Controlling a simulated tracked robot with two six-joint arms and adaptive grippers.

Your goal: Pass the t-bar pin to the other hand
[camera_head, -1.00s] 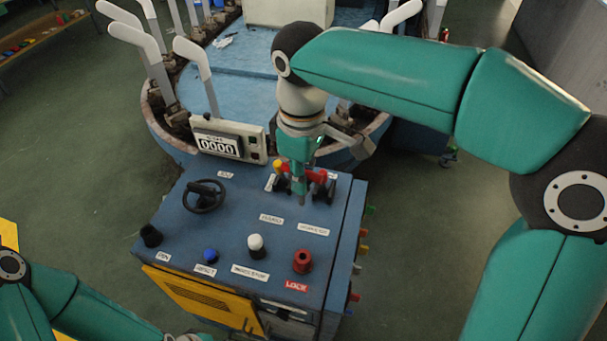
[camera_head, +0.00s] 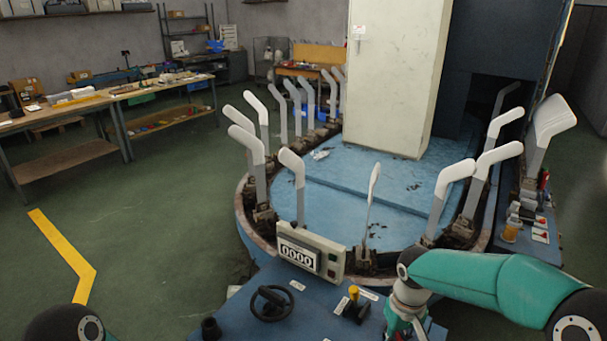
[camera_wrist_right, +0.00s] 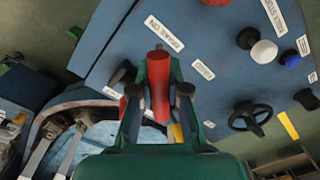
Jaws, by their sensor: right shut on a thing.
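My right gripper shows in the right wrist view (camera_wrist_right: 158,95), shut on a red cylindrical piece, which I take to be the t-bar pin (camera_wrist_right: 158,78). The pin is between the two dark fingertips, above the blue console. Its full shape is partly hidden by the fingers.
The blue console (camera_head: 243,313) carries a black handwheel (camera_head: 270,303), a yellow-topped lever (camera_head: 353,294) and a counter box (camera_head: 311,255) reading 0000. Behind it is a round blue machine bed (camera_head: 350,195) ringed by upright grey-white sock forms (camera_head: 297,180). Floor at left is clear.

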